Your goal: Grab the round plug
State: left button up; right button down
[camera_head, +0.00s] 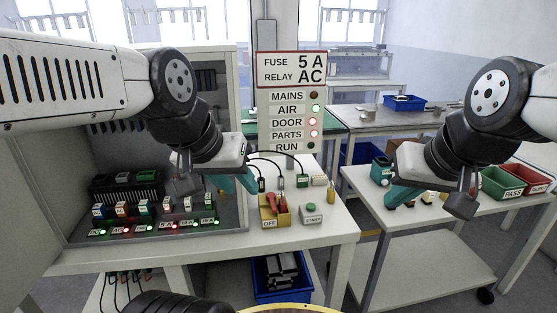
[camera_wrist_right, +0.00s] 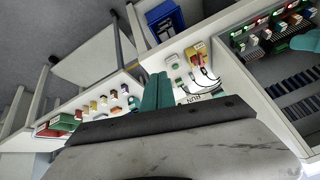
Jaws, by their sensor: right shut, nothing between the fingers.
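Several cable-end connectors lie on the white bench right of the panel: a dark one (camera_head: 262,184), a grey one (camera_head: 280,183) and a green one (camera_head: 302,181). I cannot tell which of them is the round plug. Their cables also show in the right wrist view, near a white connector (camera_wrist_right: 205,78). My left gripper (camera_head: 247,182) has teal fingers just left of the dark connector; its finger gap is not clear. My right gripper (camera_head: 402,194) is shut and empty over the right-hand table; its teal fingers show in the right wrist view (camera_wrist_right: 157,92).
A panel of small modules and lit switches (camera_head: 160,228) stands at the left. A yellow OFF box (camera_head: 272,217) and a START button box (camera_head: 311,214) sit on the bench front. Green PASS (camera_head: 503,183) and red bins stand far right. A gap separates the two tables.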

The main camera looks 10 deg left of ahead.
aim_at(260, 181)
jog(key=i+j+u, duration=0.2)
jog(key=u, duration=0.15)
jog(key=i+j+u, duration=0.1)
jog(key=i+u, duration=0.25)
jog(key=i+j+u, duration=0.1)
jog(key=i+u, duration=0.15)
jog(key=u, duration=0.15)
